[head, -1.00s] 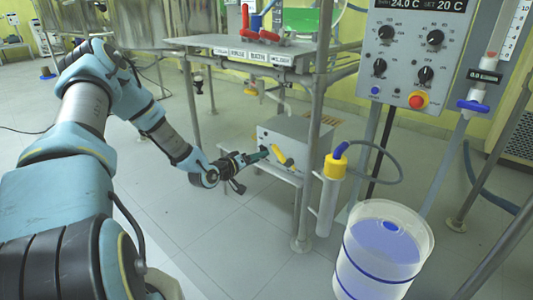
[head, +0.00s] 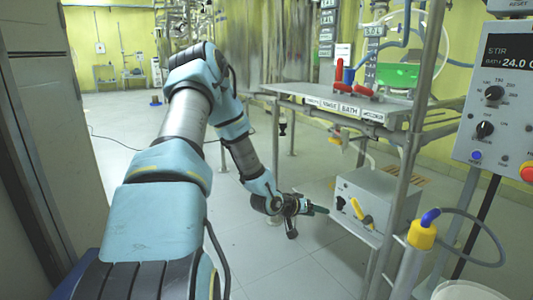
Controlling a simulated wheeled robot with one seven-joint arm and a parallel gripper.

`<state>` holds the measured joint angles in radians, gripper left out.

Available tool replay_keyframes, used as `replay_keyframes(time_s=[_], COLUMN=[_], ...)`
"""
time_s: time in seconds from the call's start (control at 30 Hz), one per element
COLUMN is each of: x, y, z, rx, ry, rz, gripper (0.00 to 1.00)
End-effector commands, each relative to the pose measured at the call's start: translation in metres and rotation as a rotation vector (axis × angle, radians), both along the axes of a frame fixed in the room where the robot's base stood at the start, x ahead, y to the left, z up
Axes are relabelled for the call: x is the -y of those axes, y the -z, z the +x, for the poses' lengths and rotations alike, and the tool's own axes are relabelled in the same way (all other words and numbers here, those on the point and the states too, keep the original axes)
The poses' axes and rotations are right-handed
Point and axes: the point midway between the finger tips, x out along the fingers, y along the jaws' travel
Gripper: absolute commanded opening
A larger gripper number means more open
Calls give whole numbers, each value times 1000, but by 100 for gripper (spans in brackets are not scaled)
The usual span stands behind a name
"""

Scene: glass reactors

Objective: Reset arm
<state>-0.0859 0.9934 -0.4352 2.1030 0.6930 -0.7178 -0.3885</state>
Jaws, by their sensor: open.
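My arm, in light blue and grey, reaches forward across the head view and bends down toward the floor. My gripper (head: 314,208) is at its end, low in the middle of the view. Its jaws look small and dark, and they are open with nothing seen between them. The gripper is left of a grey metal box (head: 372,203) with a yellow handle (head: 361,214) and a dark knob on its front. In the picture a gap shows between the fingertips and the box.
A control panel (head: 490,110) with knobs is at the right, above a yellow-capped tube (head: 421,236) with a blue hose. A grey cabinet (head: 40,120) stands close at the left.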

Motion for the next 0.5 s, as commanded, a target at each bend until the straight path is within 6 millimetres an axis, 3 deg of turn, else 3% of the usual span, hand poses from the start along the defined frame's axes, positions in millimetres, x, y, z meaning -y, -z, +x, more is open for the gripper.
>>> replay_keyframes(time_s=[0.27, 0.5], x=[-102, -187], y=[-36, -87], z=[-24, -80], rx=[-82, -229], ry=[-70, -176], rz=[435, 678], gripper=[58, 58])
